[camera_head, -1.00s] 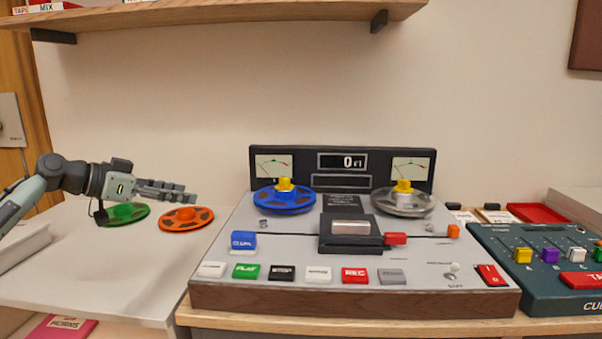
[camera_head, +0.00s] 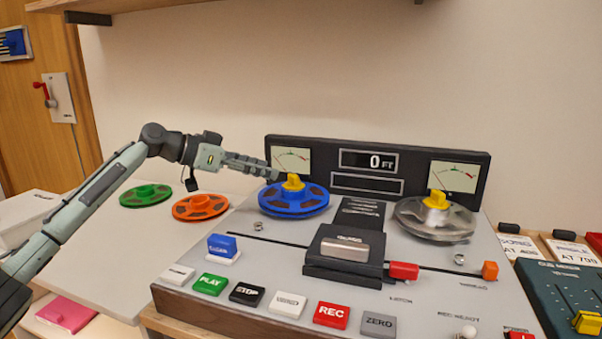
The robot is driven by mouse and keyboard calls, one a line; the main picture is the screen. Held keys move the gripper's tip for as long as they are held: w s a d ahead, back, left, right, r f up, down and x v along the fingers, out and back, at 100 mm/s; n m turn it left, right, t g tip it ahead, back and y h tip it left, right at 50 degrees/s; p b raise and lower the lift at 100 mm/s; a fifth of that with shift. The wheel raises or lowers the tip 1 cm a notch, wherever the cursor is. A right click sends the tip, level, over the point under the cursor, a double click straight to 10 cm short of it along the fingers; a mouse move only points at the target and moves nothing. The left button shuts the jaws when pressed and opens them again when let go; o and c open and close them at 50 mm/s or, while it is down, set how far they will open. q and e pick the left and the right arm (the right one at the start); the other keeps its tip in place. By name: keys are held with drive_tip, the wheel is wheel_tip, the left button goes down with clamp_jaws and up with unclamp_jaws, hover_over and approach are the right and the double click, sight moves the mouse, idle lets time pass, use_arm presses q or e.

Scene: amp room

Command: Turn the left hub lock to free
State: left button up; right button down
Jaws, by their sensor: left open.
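The left hub lock (camera_head: 292,182) is a yellow knob on top of the blue reel (camera_head: 294,201), at the left of the tape machine (camera_head: 225,262). A second yellow hub lock (camera_head: 436,199) sits on the clear grey reel (camera_head: 408,215) at the right. My left gripper (camera_head: 276,173) comes in from the left, with its fingertips just beside the left hub lock. It is open, and I cannot tell whether a finger touches the knob. My right gripper is not in view.
A green reel (camera_head: 146,194) and an orange reel (camera_head: 201,206) lie on the side table (camera_head: 120,245) under and beside my left arm. A meter panel (camera_head: 372,157) stands behind the reels. A wooden shelf (camera_head: 110,7) hangs above. A mixer (camera_head: 560,290) stands at the right.

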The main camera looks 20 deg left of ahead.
sight(291, 175)
use_arm(q)
drive_tip(key=shift+w+d+f, duration=0.15)
drive_tip(key=shift+w+d, duration=0.1)
drive_tip(key=shift+d, duration=0.05)
drive_tip(key=p+x, duration=0.1)
drive_tip(key=x, duration=0.4)
drive_tip(key=shift+w+d+f, duration=0.15)
drive_tip(key=shift+w+d, duration=0.1)
drive_tip(key=shift+d, duration=0.05)
drive_tip(key=shift+w+d+f, duration=0.2)
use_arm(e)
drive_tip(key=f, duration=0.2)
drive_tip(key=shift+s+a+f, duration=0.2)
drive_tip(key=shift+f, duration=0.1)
use_arm(q)
drive_tip(key=shift+c, duration=0.7)
clamp_jaws()
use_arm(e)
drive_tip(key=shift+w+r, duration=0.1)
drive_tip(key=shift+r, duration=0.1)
